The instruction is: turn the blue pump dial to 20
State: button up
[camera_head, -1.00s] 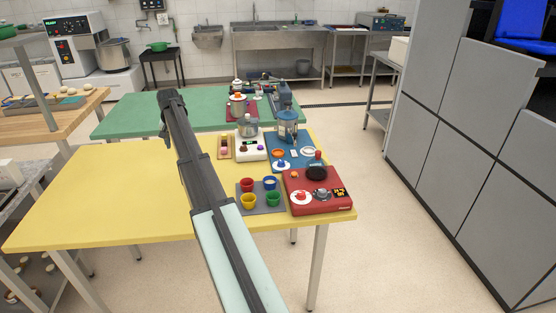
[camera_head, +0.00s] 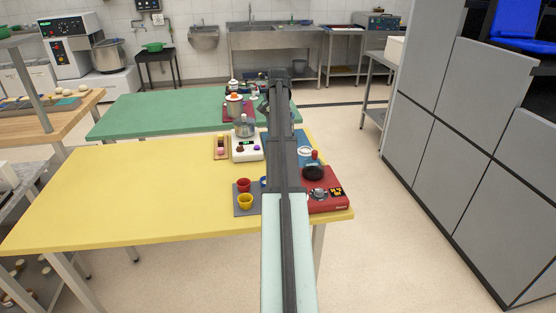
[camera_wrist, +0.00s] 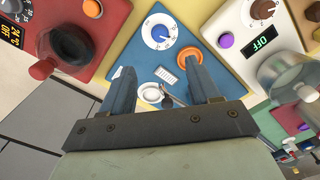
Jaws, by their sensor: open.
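The blue pump dial (camera_wrist: 160,33) is a blue knob on a round white scale, set on a blue panel (camera_wrist: 138,55) in the wrist view. Its scale numbers are too small to read. An orange button (camera_wrist: 190,55) is beside it. My gripper (camera_wrist: 157,76) is open and empty, its two dark blue fingers spread below the dial in the picture, apart from it. In the head view my arm covers the dial; part of the blue panel (camera_head: 303,138) shows right of the arm.
A white device with a display (camera_head: 246,149) stands to the left. Red (camera_head: 243,185) and yellow (camera_head: 245,201) cups stand nearer. The yellow table's left side (camera_head: 110,195) is clear.

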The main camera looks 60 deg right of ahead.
notch_tip(320, 180, down, 14)
jog(key=shift+r, duration=0.15)
dwell(0.5)
jog(key=shift+c, duration=0.2)
jog(key=c, duration=1)
jog(key=n, duration=0.3)
jog(key=shift+n, duration=2.4)
